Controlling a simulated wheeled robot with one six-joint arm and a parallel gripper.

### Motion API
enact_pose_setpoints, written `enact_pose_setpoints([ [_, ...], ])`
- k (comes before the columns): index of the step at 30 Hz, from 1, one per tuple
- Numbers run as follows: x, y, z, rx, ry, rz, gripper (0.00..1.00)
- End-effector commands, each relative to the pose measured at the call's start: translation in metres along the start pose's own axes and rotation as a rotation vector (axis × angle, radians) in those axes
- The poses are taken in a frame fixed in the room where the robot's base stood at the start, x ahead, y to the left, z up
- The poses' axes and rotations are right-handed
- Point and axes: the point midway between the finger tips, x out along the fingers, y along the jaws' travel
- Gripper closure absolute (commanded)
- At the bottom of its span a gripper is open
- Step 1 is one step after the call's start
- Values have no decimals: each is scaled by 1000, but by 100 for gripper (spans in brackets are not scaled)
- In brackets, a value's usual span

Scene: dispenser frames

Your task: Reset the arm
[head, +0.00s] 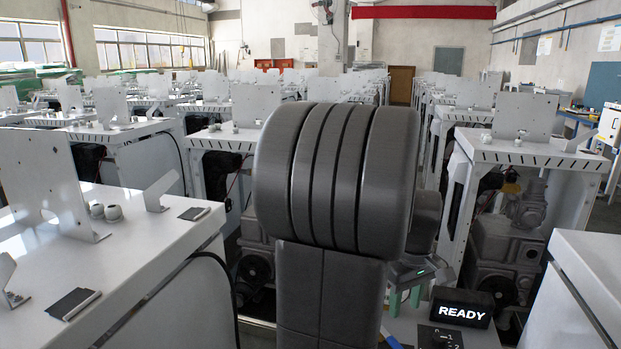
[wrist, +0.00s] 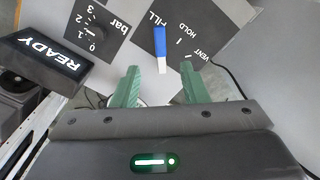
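My gripper (wrist: 160,68) is open and empty, with two green fingers spread apart. In the head view the gripper (head: 405,298) is low and right of centre, partly behind my dark arm. In the wrist view a lever (wrist: 160,42) with a blue end and a white end lies beyond the gap between the fingertips. I see clear space between it and each finger. Its blue end is close to the word FILL on a dark label plate (wrist: 198,45) also marked HOLD and VENT.
A display reading READY (head: 461,308) stands beside the gripper; the wrist view also shows this display (wrist: 45,58). A dial (wrist: 97,30) marked bar is left of the lever. Dispenser frames with white tops (head: 110,235) (head: 535,150) line both sides, with metal brackets on them.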

Motion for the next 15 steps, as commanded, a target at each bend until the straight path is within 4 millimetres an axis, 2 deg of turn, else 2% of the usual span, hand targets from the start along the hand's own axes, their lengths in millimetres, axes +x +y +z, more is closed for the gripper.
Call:
enact_pose_setpoints([
  [1, 12, 0, 0, 0, -4, -4, 60],
  [15, 107, 0, 0, 1, -4, -4, 60],
])
